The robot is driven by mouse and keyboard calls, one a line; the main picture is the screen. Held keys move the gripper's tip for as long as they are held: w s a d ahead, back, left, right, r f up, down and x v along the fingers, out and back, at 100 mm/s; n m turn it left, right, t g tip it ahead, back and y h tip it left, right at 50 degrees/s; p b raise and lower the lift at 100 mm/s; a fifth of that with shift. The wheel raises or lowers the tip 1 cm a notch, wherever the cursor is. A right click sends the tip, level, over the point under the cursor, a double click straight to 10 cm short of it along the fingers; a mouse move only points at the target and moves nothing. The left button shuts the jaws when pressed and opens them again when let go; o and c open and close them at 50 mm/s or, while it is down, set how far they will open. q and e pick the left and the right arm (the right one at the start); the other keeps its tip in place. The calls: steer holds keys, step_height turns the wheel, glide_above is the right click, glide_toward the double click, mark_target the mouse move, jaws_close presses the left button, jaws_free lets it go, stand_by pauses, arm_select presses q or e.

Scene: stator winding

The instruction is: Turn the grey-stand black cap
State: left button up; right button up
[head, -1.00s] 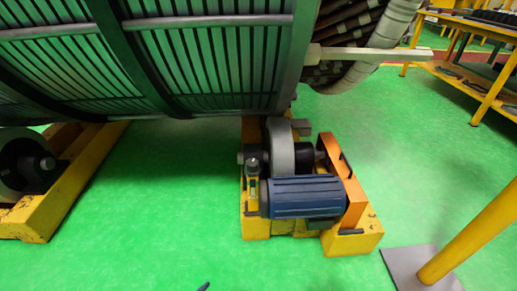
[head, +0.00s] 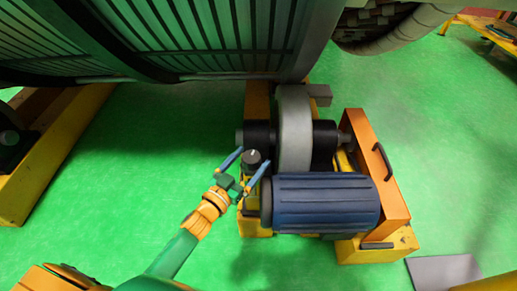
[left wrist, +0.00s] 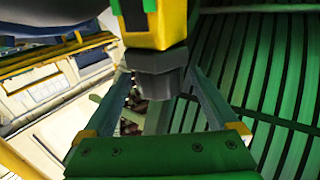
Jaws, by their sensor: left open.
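The black cap (head: 252,157) tops a small upright yellow post (head: 252,198) beside the blue motor. My left gripper (head: 255,155) reaches in from the lower left, open, with one finger on each side of the cap. In the left wrist view a dark grey hexagonal piece (left wrist: 157,62), probably the cap, hangs below a yellow body between my open fingers (left wrist: 158,74). A gap seems to show on both sides, but contact is hard to judge. A grey stand is not clearly distinguishable. My right gripper is out of view.
The blue ribbed motor (head: 322,202) lies just right of the post. A grey roller (head: 294,130) and an orange bracket (head: 375,165) stand behind and beside it. The large slatted stator (head: 200,40) overhangs from above.

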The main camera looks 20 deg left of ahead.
mark_target(258, 152)
arm_select(q)
steer(key=x, duration=0.3)
steer(key=shift+f+b, duration=0.15)
steer(key=shift+b, duration=0.25)
steer(key=shift+w+d, duration=0.1)
steer(key=shift+w, duration=0.4)
steer(key=c, duration=1.4)
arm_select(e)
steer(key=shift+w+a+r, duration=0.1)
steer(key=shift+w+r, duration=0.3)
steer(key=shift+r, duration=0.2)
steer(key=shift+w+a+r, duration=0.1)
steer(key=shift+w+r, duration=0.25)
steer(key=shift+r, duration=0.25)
arm_select(q)
steer(key=shift+m+h, duration=0.4)
steer(key=shift+h, duration=0.1)
